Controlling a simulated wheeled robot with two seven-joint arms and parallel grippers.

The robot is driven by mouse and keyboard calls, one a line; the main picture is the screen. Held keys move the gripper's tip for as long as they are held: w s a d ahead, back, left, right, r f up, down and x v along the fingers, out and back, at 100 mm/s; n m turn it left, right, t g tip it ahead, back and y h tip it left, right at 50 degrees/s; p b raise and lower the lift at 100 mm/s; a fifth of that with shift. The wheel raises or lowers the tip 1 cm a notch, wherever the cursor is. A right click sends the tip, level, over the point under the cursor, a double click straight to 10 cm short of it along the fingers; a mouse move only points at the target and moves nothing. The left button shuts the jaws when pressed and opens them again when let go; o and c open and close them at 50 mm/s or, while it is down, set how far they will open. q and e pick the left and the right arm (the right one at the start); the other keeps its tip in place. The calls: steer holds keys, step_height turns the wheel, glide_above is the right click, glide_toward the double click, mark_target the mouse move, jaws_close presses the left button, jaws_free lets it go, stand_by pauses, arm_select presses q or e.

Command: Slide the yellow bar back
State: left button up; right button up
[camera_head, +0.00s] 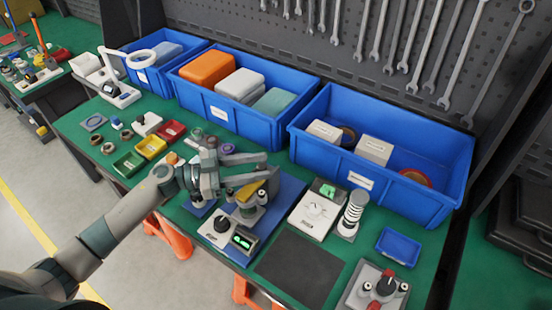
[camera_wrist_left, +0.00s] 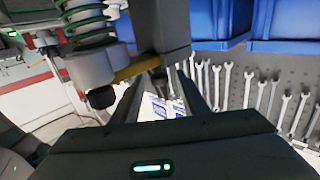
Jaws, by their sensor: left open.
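The yellow bar (camera_head: 248,189) lies across the top of a test device (camera_head: 229,236) with a blue base, a black knob and a green display. The bar also shows in the left wrist view (camera_wrist_left: 136,67), beside a post with a green spring (camera_wrist_left: 88,27). My left gripper (camera_head: 268,165) is open, just above and behind the bar in the head view. Its fingers point right and partly hide the device's upper part. I cannot tell whether a finger touches the bar. My right gripper is not in view.
Large blue bins (camera_head: 271,128) stand along the back of the green table (camera_head: 181,195). Small red, yellow and green trays (camera_head: 129,164) lie at the left. A white device with a knob (camera_head: 315,208) and a spring post (camera_head: 353,214) stand right. A dark mat (camera_head: 298,270) is bare.

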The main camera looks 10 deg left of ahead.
mark_target(276, 171)
arm_select(q)
steer(key=shift+p+x, duration=0.6)
steer(key=shift+x, duration=2.05)
